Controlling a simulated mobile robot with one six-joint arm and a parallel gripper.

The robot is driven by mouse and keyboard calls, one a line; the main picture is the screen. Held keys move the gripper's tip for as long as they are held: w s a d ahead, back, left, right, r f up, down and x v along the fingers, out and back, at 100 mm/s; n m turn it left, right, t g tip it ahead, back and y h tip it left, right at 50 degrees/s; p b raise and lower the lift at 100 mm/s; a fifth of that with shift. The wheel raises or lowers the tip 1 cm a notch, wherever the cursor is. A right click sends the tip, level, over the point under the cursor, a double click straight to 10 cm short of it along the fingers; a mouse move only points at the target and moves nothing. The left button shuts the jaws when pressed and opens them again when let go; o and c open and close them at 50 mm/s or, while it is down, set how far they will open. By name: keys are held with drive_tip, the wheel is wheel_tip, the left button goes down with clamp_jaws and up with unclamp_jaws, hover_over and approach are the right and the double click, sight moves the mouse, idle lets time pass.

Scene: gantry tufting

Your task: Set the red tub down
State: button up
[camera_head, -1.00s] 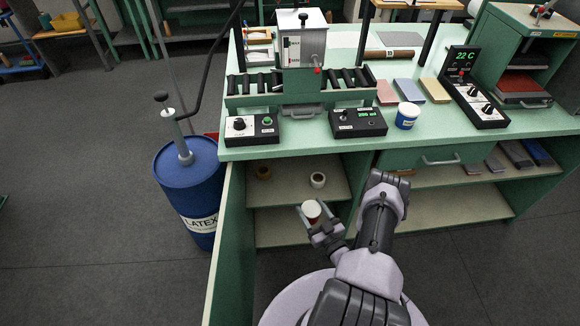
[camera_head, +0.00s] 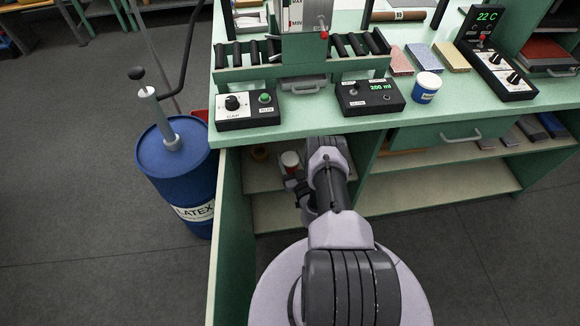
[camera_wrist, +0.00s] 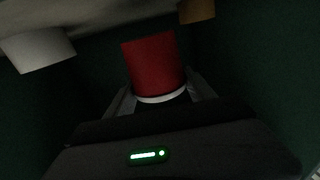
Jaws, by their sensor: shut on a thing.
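The red tub (camera_wrist: 153,65) is between the two fingers of my gripper (camera_wrist: 162,92) in the wrist view, with its white rim nearest the palm. The pale shelf (camera_wrist: 105,20) runs across the top of the wrist view, close to the tub's far end. I cannot tell whether the tub touches the shelf.
In the wrist view a white round item (camera_wrist: 38,50) is left of the tub and a brown one (camera_wrist: 197,10) is at upper right. A green side panel (camera_head: 229,225) bounds the bay at left, beside the blue drum (camera_head: 178,165).

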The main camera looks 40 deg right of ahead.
sight(293, 170)
wheel_tip(293, 170, down, 4)
drive_tip(key=shift+w+r+b, duration=0.1)
drive_tip(key=shift+r+b, duration=0.05)
drive_tip(key=shift+b, duration=0.85)
drive_tip(key=shift+r, duration=0.2)
drive_tip(key=shift+f, duration=0.15)
drive_tip(key=o, duration=1.7)
drive_tip(key=shift+o, duration=0.2)
drive_tip(key=shift+s+r+p, duration=0.2)
drive_tip(key=shift+s+p, duration=0.05)
drive_tip(key=shift+p, duration=0.05)
drive_tip(key=p+v, duration=0.3)
drive_tip(key=v, duration=0.8)
drive_tip(key=shift+s, duration=0.25)
